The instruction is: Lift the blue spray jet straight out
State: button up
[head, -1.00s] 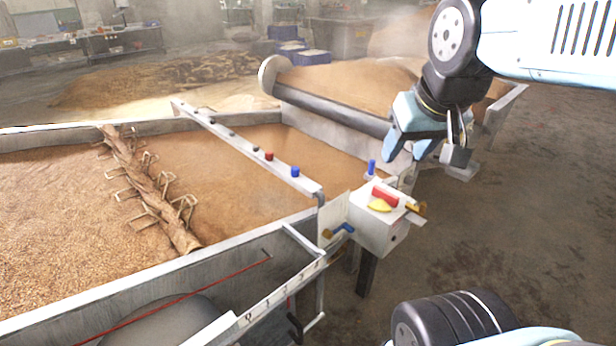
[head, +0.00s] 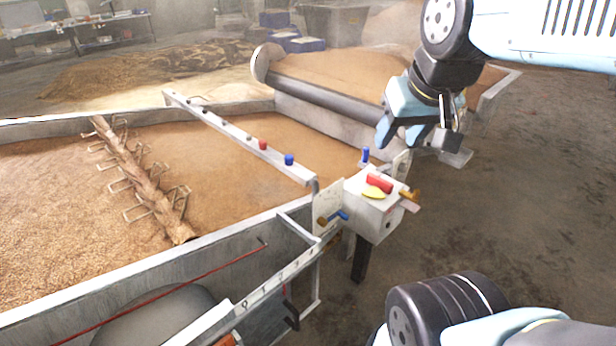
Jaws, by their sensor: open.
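A blue jet (head: 289,160) stands upright at the near end of the grey spray rail (head: 238,135) over the grain trough. A second upright blue piece (head: 365,155) stands at the back of the white box (head: 372,212), and a blue-tipped piece (head: 341,215) lies sideways on the box's left side. I cannot tell for certain which of these is the spray jet. My gripper (head: 401,140) is open and empty, with its light-blue fingers pointing down. In the picture it is just right of and slightly above the upright blue piece at the box, apart from it.
Red (head: 379,182) and yellow (head: 373,193) pieces lie on the box. A shaft with metal loops (head: 143,180) crosses the grain. Floor at right is clear.

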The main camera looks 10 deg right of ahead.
aim_at(289, 159)
jog(key=z, duration=0.05)
jog(key=i, duration=0.85)
jog(key=u, duration=0.45)
